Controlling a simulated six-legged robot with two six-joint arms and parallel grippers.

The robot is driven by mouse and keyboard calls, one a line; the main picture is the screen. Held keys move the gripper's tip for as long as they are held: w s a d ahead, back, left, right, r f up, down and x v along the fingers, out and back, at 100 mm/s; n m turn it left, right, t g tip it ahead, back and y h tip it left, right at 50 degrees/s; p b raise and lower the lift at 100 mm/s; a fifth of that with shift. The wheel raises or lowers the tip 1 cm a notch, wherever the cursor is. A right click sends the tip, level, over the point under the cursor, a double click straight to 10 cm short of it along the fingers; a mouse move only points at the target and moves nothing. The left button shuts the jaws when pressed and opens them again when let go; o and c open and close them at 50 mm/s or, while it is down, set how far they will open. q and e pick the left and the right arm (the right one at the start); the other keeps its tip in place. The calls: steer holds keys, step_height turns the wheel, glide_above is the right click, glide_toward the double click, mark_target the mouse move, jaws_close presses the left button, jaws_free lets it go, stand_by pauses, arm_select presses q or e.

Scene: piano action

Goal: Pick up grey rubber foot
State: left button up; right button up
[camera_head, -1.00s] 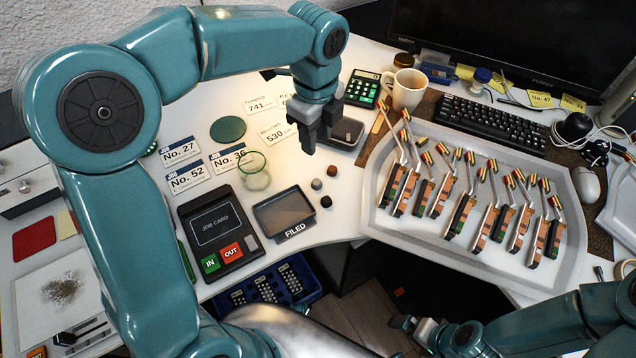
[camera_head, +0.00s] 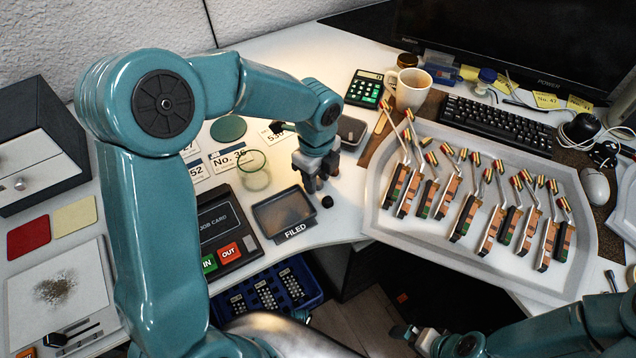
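My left gripper (camera_head: 320,182) points down at the white desk, just right of the FILED tray, with its fingers apart. It is low over the spot where small rubber feet lie. The grey rubber foot is hidden, or nearly so, by the fingers; I cannot tell whether they touch it. A black foot (camera_head: 327,202) lies in view just in front of the fingertips. A brownish foot seen earlier is also covered by the gripper. My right gripper (camera_head: 424,338) is low at the bottom edge, away from the desk items; its opening is unclear.
The FILED tray (camera_head: 261,226) is close to the left of my gripper. A green-rimmed glass (camera_head: 256,180) and the job card device (camera_head: 222,262) stand farther left. A large tray of piano hammers (camera_head: 375,222) is at the right. A mug (camera_head: 413,107) stands behind.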

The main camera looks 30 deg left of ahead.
arm_select(q)
jaws_close()
